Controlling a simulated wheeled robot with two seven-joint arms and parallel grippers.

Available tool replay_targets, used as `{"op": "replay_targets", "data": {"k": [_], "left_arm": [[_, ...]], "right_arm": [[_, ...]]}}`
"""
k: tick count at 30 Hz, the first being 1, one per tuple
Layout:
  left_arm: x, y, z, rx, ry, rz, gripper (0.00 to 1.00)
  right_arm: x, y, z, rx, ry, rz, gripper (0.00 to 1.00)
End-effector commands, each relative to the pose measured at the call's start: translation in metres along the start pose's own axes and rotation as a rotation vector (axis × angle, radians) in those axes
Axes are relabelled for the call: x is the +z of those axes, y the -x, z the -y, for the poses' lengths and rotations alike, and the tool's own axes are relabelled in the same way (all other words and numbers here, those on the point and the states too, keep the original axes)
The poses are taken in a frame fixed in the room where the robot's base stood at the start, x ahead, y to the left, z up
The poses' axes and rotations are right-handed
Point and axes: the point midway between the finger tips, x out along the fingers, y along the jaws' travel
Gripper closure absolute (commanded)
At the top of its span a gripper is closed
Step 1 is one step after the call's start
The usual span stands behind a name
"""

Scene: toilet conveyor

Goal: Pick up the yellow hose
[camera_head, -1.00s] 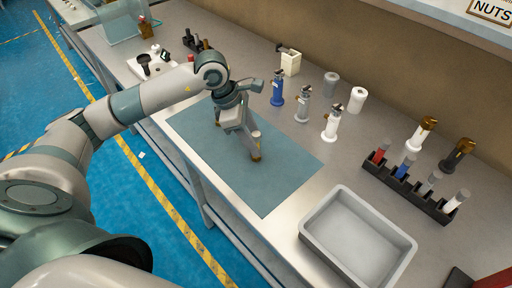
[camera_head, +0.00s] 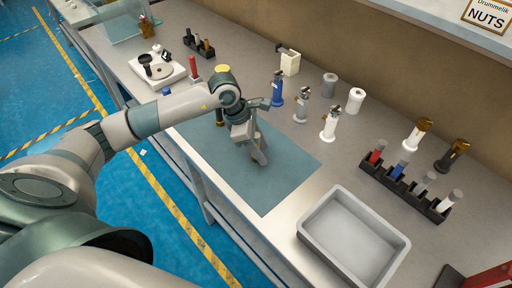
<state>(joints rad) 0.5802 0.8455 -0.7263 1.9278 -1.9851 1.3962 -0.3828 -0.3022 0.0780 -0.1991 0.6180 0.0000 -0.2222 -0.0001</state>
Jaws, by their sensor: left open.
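A yellow round top (camera_head: 222,69) shows just behind my left wrist, and a dark gold lower end (camera_head: 220,117) shows below the wrist near the mat's far left edge. They may be one upright yellow hose, mostly hidden by my arm; I cannot tell for sure. My left gripper (camera_head: 260,157) is open, pointing down over the blue-grey mat (camera_head: 285,180), to the right of the gold end. Nothing is visible between its fingers. My right gripper is not in view.
Blue (camera_head: 277,90), grey (camera_head: 301,105) and white (camera_head: 329,123) upright pieces stand behind the mat. Gold-topped white (camera_head: 417,135) and black (camera_head: 452,155) pieces stand near a black rack (camera_head: 403,190). A grey tray (camera_head: 405,243) is at front right. The mat's front is clear.

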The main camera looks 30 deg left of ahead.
Motion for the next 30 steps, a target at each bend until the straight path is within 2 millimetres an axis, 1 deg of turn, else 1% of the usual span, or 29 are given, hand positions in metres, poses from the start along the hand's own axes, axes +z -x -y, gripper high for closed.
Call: {"op": "replay_targets", "data": {"k": [4, 13, 14, 15, 17, 18, 19, 30], "left_arm": [[0.0, -0.0011, 0.0, 0.0, 0.0, 0.0, 0.58], [0.0, -0.0008, 0.0, 0.0, 0.0, 0.0, 0.58], [0.0, -0.0008, 0.0, 0.0, 0.0, 0.0, 0.61], [0.0, -0.0007, 0.0, 0.0, 0.0, 0.0, 0.7], [0.0, -0.0007, 0.0, 0.0, 0.0, 0.0, 0.85], [0.0, -0.0007, 0.0, 0.0, 0.0, 0.0, 0.94], [0.0, -0.0007, 0.0, 0.0, 0.0, 0.0, 1.0], [0.0009, 0.001, -0.0004, 0.001, 0.0, 0.001, 1.0]], "right_arm": [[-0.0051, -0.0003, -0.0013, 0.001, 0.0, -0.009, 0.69], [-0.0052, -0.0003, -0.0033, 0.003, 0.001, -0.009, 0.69], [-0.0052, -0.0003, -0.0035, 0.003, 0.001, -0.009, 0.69], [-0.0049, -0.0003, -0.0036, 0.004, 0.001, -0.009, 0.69], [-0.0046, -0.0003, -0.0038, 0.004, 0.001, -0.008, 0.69], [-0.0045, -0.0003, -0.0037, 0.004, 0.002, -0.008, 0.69], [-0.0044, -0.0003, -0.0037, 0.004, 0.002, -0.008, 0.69], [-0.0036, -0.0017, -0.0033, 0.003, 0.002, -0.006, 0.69]]}}
